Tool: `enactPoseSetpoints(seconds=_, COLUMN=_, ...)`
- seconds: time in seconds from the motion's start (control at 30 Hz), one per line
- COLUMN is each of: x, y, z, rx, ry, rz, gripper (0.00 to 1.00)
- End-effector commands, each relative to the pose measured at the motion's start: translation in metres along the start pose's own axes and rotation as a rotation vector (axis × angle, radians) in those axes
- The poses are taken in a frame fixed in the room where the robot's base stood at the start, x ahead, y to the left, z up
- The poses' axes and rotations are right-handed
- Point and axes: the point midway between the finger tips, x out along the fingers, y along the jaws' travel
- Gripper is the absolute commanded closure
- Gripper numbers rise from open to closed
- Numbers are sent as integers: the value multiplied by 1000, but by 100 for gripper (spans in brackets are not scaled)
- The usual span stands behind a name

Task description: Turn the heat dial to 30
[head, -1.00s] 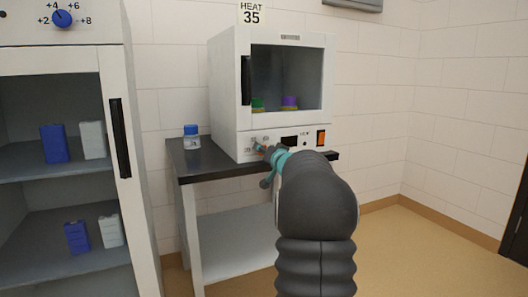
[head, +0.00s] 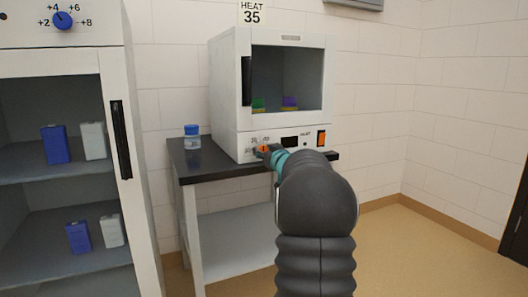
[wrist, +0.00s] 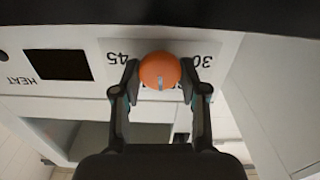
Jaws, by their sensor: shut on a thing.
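The heat dial (wrist: 159,71) is a round orange knob on the white front panel of the heating cabinet (head: 225,90). In the wrist view it sits between the two fingers of my gripper (wrist: 160,78), one finger on each side, and the gripper is shut on it. The panel is upside down in that view. The numbers 45 (wrist: 117,58) and 30 (wrist: 203,61) show on either side of the dial. A small pale mark shows on the dial's face, but I cannot tell its exact setting. A sign (head: 252,13) above the cabinet reads HEAT 35.
A dark display (head: 290,141) and an orange switch (head: 321,138) sit right of the dial. A blue-capped jar (head: 192,137) stands on the black-topped table (head: 185,168). A larger cabinet (head: 120,150) with a black handle stands at left. Floor is clear at right.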

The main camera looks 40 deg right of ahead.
Motion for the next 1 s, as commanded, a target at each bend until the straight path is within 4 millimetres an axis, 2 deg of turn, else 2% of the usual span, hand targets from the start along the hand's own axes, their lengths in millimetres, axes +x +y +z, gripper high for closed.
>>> enactPoseSetpoints(seconds=1.0, x=0, y=-3, z=5, rx=-965, ry=-1, rz=0, gripper=92)
